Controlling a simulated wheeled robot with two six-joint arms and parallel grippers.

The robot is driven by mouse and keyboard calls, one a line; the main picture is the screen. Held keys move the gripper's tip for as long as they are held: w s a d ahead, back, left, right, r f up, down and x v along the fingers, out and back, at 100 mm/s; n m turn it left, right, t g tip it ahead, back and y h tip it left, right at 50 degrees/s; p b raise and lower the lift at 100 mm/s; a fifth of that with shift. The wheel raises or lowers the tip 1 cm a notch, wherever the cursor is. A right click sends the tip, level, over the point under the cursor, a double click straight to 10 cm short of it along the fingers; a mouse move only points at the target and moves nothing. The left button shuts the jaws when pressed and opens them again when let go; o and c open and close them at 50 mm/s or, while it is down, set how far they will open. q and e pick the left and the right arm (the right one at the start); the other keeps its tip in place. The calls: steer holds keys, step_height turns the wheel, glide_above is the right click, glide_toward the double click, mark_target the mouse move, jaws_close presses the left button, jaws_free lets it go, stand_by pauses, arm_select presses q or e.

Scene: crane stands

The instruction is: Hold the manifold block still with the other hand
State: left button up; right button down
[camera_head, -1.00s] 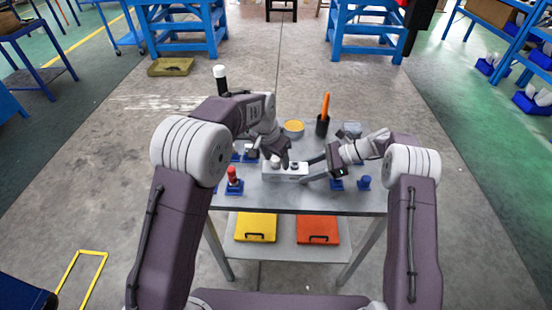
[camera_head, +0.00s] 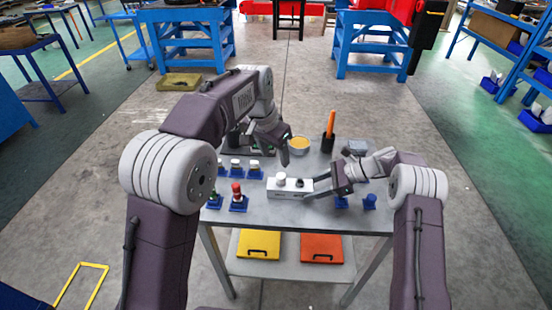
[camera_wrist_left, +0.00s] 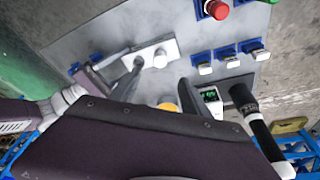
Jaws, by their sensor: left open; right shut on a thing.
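The manifold block (camera_head: 287,193) is a pale box lying on the table, with a white round part (camera_head: 281,178) on top at its left and a dark opening beside it. My right gripper (camera_head: 312,188) is shut on the block's right end. My left gripper (camera_head: 285,152) is open and empty, above and behind the block, not touching it. In the left wrist view, the block (camera_wrist_left: 150,62) with its white part (camera_wrist_left: 160,57) lies beyond the spread fingers of my left gripper (camera_wrist_left: 157,88).
A red part (camera_head: 237,192) stands front left. Behind are a yellow round tin (camera_head: 299,145) and an orange-handled tool in a black cup (camera_head: 328,142). Empty-looking blue stands (camera_head: 369,202) are at right.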

arm_select(q)
steer(key=s+a+f+m+y, duration=0.1)
steer(key=a+f+m+y, duration=0.1)
steer(key=s+a+f+m+y, duration=0.2)
steer(key=a+f+m+y, duration=0.1)
steer(key=s+a+f+m+y, duration=0.2)
steer(key=y, duration=0.1)
steer(key=shift+s+a+f+t, duration=0.2)
steer(key=shift+a+f+t, duration=0.1)
steer(key=shift+f, duration=0.05)
steer(key=m+t+y, duration=0.1)
steer(key=m, duration=0.1)
steer(key=m+t+y, duration=0.1)
steer(key=m, duration=0.1)
steer(key=shift+w+a+r, duration=0.1)
steer(key=shift+w+a, duration=0.1)
steer(key=m+t+h, duration=0.6)
steer(key=m+t, duration=0.3)
steer(key=m, duration=0.7)
glide_toward(281, 175)
steer(key=x, duration=1.3)
steer(key=shift+s, duration=0.1)
jaws_close()
steer(key=shift+g+y, duration=0.3)
steer(key=shift+y, duration=0.1)
